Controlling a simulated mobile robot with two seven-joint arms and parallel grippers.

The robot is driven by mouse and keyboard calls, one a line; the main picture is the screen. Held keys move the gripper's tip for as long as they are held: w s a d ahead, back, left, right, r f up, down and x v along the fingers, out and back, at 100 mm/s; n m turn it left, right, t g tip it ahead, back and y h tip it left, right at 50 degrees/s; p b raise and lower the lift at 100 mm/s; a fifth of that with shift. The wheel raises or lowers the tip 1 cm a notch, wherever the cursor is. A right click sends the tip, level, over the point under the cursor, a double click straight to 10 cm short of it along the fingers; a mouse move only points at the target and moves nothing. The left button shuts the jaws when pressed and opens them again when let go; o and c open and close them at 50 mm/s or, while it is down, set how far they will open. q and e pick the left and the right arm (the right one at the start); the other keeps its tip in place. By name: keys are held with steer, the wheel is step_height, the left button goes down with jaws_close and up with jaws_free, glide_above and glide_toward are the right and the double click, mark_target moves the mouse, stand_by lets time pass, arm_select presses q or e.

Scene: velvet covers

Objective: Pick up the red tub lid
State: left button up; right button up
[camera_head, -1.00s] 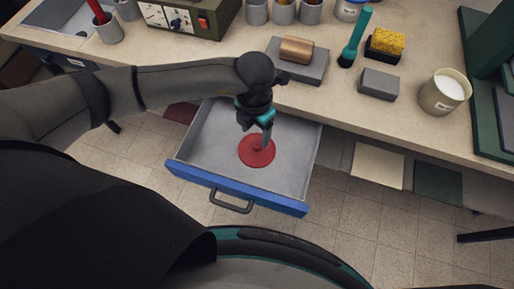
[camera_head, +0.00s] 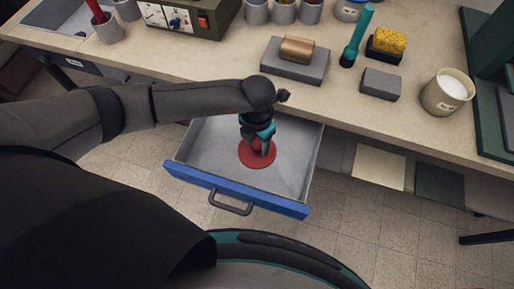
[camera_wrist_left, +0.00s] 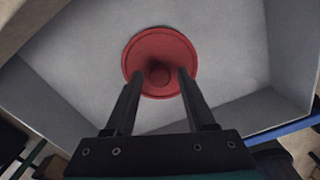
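The red tub lid (camera_head: 258,160) is a round disc with a small knob in its middle. It lies flat on the floor of the open drawer (camera_head: 205,145). In the left wrist view the lid (camera_wrist_left: 150,45) is ahead of the fingers, with its knob lined up between the fingertips. My left gripper (camera_head: 262,149) is just over the lid, pointing down; it also shows in the left wrist view (camera_wrist_left: 158,75). Its two fingers are apart, one on each side of the knob, and I cannot tell whether they touch it. My right gripper is not in view.
The drawer has a blue front (camera_head: 235,190) with a dark handle, and grey walls around the lid. Above it, the bench top carries a grey block with a wooden piece (camera_head: 296,50), a teal brush (camera_head: 357,35), a yellow sponge (camera_head: 389,40) and a white-filled tub (camera_head: 446,92).

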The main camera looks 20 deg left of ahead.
arm_select(q)
jaws_close()
steer(key=shift+r, duration=0.1)
stand_by(0.4)
